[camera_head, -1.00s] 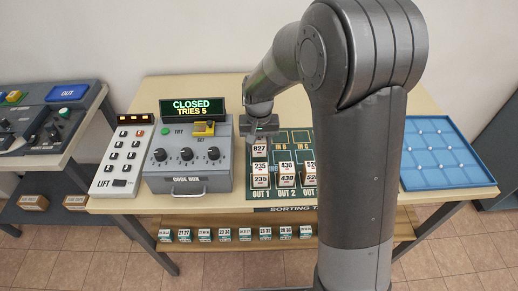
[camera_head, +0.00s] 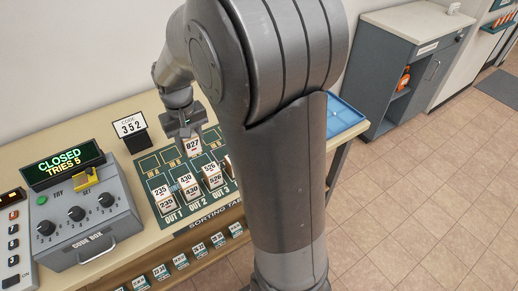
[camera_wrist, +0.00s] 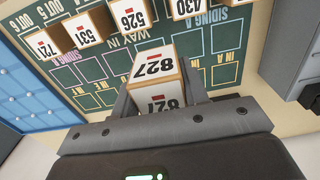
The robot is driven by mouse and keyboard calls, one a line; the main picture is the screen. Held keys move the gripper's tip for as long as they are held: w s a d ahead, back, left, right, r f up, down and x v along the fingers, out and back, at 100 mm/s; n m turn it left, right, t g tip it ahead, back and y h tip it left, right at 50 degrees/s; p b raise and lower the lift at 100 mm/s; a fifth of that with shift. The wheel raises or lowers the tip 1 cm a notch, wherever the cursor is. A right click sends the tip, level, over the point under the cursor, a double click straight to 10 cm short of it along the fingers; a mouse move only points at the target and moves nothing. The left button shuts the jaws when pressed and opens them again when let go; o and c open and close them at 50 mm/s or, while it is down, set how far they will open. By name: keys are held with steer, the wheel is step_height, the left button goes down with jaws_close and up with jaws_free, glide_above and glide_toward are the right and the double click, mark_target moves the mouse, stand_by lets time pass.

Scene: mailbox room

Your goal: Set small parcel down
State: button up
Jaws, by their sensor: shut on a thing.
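My gripper (camera_head: 187,133) is shut on the small parcel (camera_head: 194,146), a box with white labels reading 827. In the wrist view the parcel (camera_wrist: 155,66) sits between the two fingers of my gripper (camera_wrist: 155,92), with the green sorting board (camera_wrist: 100,72) beyond it. In the head view the parcel is over the back part of the sorting board (camera_head: 172,172), behind the rows of numbered parcels. I cannot tell how high it is above the board.
Parcels marked 235 (camera_head: 167,204), 430 (camera_head: 192,191) and 526 (camera_head: 215,180) stand on the board's OUT places. A blue tray (camera_head: 343,117) lies right of my arm.

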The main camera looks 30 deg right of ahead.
steer(key=s+d, duration=0.1)
steer(key=d, duration=0.4)
steer(key=s+d, duration=0.2)
steer(key=d, duration=0.4)
steer(key=s+d, duration=0.1)
steer(key=d, duration=0.5)
steer(key=shift+s+d+r, duration=0.1)
steer(key=shift+s, duration=0.25)
steer(key=s+d, duration=1.1)
steer(key=d, duration=0.2)
steer(key=w+a+f, duration=0.1)
steer(key=w+f, duration=0.1)
steer(key=w, duration=0.1)
steer(key=w+a+f, duration=0.2)
steer(key=w, duration=0.1)
steer(key=w+a+f, duration=0.2)
steer(key=w+f, duration=0.1)
steer(key=w, duration=0.1)
steer(key=shift+w+a, duration=0.1)
steer(key=shift+a, duration=0.05)
steer(key=shift+f, duration=2)
steer(key=shift+f, duration=0.1)
steer(key=o, duration=1)
